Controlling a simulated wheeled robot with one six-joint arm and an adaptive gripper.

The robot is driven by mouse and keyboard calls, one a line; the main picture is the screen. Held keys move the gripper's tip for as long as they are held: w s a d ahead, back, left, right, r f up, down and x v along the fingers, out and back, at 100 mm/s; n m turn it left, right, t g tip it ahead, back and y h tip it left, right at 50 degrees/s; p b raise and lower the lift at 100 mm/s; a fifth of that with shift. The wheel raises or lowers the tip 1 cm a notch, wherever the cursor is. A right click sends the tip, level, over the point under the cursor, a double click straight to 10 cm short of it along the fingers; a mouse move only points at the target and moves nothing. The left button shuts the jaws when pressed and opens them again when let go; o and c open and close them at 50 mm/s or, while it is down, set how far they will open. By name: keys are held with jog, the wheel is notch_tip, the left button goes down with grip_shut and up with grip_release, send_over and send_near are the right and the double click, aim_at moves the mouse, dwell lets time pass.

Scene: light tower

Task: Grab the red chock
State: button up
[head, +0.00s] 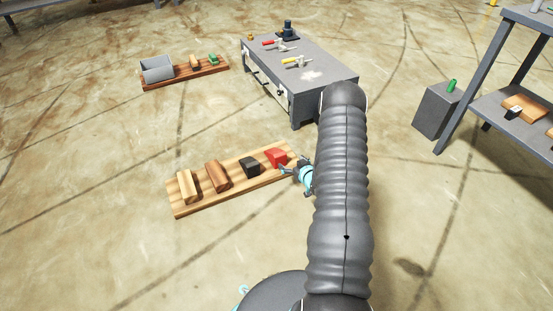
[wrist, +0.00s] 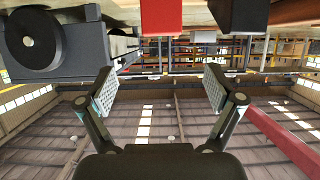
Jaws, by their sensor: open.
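The red chock (head: 278,155) sits at the right end of a striped wooden board (head: 181,209) on the floor. My gripper (head: 299,171) is just right of it in the head view, low near the board, partly hidden by my arm. In the wrist view, which appears upside down, my gripper (wrist: 160,89) is open with nothing between its two padded fingers. The red chock (wrist: 160,15) shows at the top edge there, cut off by the frame, beyond the fingertips. I cannot tell whether a finger touches it.
A black chock (head: 250,167) stands beside the red one, then a brown block (head: 217,177) and a pale wooden block (head: 187,187). A grey bench (head: 325,60) with red and yellow-handled levers stands behind. A second board (head: 185,80) lies back left. Floor left of the front board is clear.

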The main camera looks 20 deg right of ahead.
aim_at(275, 151)
jog(key=x, duration=0.4)
jog(key=b+x, duration=0.1)
jog(key=x, duration=0.4)
jog(key=b+x, duration=0.1)
jog(key=x, duration=0.4)
jog(key=shift+s+a+f, duration=0.15)
jog(key=shift+s+f, duration=0.05)
jog(key=shift+f, duration=0.05)
